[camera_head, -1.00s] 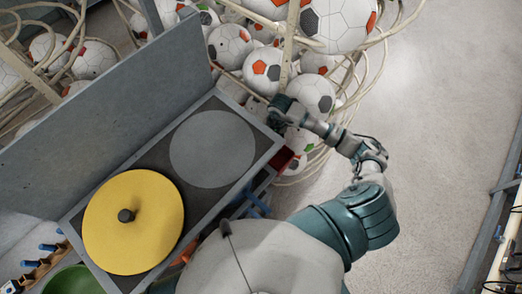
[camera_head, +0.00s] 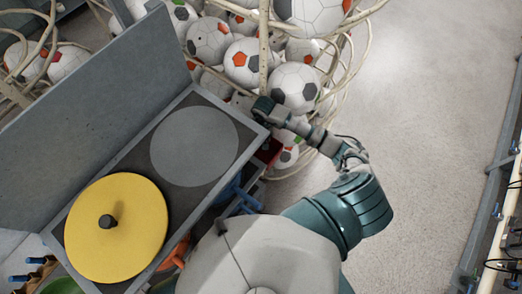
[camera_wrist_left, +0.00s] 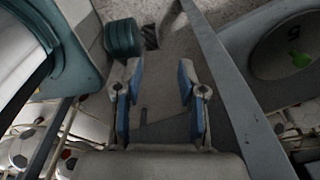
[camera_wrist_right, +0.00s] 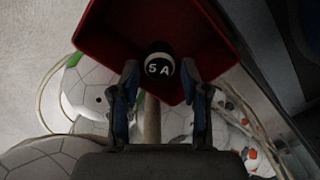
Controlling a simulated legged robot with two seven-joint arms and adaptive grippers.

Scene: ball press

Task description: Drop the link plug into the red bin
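The link plug (camera_wrist_right: 158,65) is a small black and white piece marked "5 A". In the right wrist view it lies between and just past my right fingertips, in front of the red bin's opening. I cannot tell whether it rests in the bin or is in the air. The red bin (camera_wrist_right: 205,40) fills the top of that view; a bit of it shows in the head view (camera_head: 270,150). My right gripper (camera_wrist_right: 158,72) is open, its fingers apart on either side of the plug. My left gripper (camera_wrist_left: 158,75) is open and empty; the head view does not show it.
A grey bench top (camera_head: 65,205) carries a yellow disc (camera_head: 117,229) with a black knob, and a grey round plate (camera_head: 195,146). A tall grey panel (camera_head: 105,85) stands behind it. A wire cage of footballs (camera_head: 296,87) is beyond the right gripper. Open floor lies right.

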